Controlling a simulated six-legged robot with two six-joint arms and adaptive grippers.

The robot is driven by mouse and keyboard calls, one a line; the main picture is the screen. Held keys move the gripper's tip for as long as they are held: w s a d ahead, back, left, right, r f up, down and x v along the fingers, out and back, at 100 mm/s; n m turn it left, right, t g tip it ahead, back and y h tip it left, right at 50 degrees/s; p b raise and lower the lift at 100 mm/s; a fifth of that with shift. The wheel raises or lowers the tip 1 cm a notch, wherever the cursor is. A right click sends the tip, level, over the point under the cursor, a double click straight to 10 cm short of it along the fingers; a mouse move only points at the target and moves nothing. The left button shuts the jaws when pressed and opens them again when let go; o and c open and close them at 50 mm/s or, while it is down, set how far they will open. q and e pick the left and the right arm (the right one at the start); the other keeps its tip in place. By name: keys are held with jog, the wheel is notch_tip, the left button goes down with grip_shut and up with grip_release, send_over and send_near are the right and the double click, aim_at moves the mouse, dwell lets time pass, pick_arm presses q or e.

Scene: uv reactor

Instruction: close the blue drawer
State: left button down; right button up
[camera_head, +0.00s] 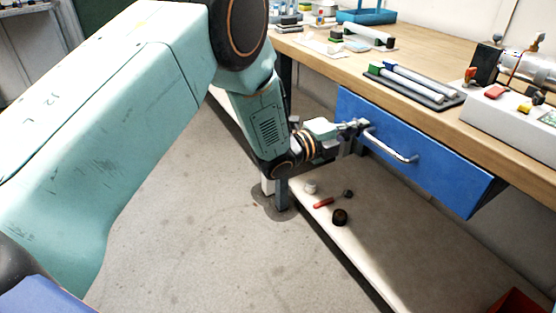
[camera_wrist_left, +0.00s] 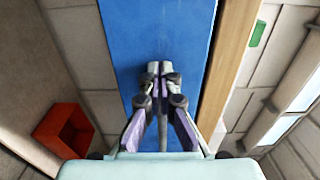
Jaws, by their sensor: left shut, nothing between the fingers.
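The blue drawer (camera_head: 440,172) sits under the wooden worktop, with a silver bar handle (camera_head: 392,151) across its front. Its front appears close to the worktop's edge; whether a small gap remains cannot be told. My left gripper (camera_head: 362,124) is shut and empty, its tips at the drawer front near the handle's left end. In the left wrist view the closed fingertips (camera_wrist_left: 160,68) point at the blue drawer front (camera_wrist_left: 190,30), which fills the middle. Whether they touch it is unclear. My right gripper is not in view.
A lower shelf (camera_head: 400,230) holds several small parts. A red bin (camera_head: 515,302) stands at bottom right. Open floor lies left of the shelf.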

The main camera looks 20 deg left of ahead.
pick_arm(q)
jog(key=shift+w+d+r, duration=0.1)
jog(key=shift+w+d, duration=0.35)
jog(key=shift+w, duration=0.1)
jog(key=shift+r, duration=0.15)
